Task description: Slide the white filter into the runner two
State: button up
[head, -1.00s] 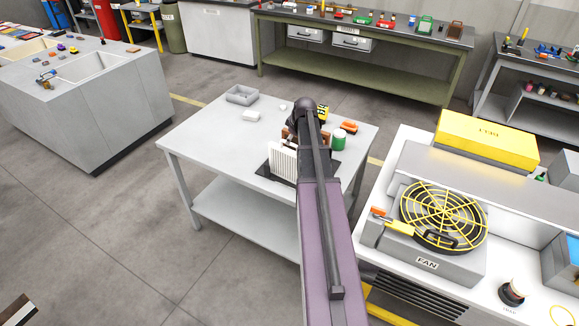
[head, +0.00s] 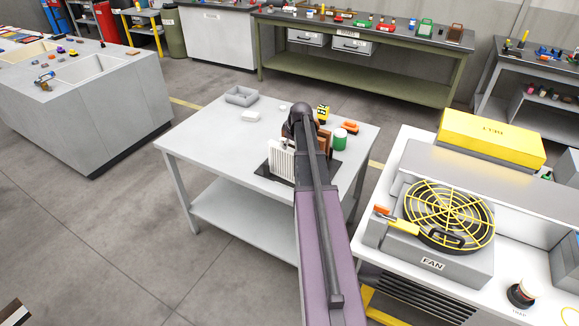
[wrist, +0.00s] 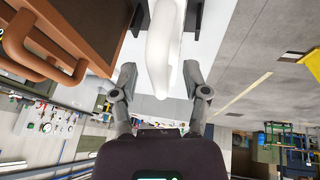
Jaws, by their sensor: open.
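A white slatted panel, which looks like the white filter (head: 281,160), stands upright on a dark mat (head: 266,171) on the grey table. My arm covers the area just right of it and hides my gripper in the head view. In the wrist view my gripper (wrist: 160,75) is open, with one finger on each side of a white rounded piece (wrist: 164,45). The fingers look apart from it. I cannot tell for certain that this piece belongs to the filter. A brown block with handles (wrist: 85,30) is at the upper left there. I cannot make out runner two.
On the table are a grey tray (head: 241,96), a small white block (head: 251,116), a green can (head: 340,138), an orange item (head: 350,127) and a yellow item (head: 323,113). A fan unit (head: 448,215) stands on the bench to the right. The table's left part is clear.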

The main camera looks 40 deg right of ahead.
dwell(0.3)
grip_shut()
jog(key=shift+r, duration=0.2)
notch_tip(320, 180, up, 10)
jog(key=p, duration=1)
jog(key=shift+f, duration=0.15)
dwell(0.8)
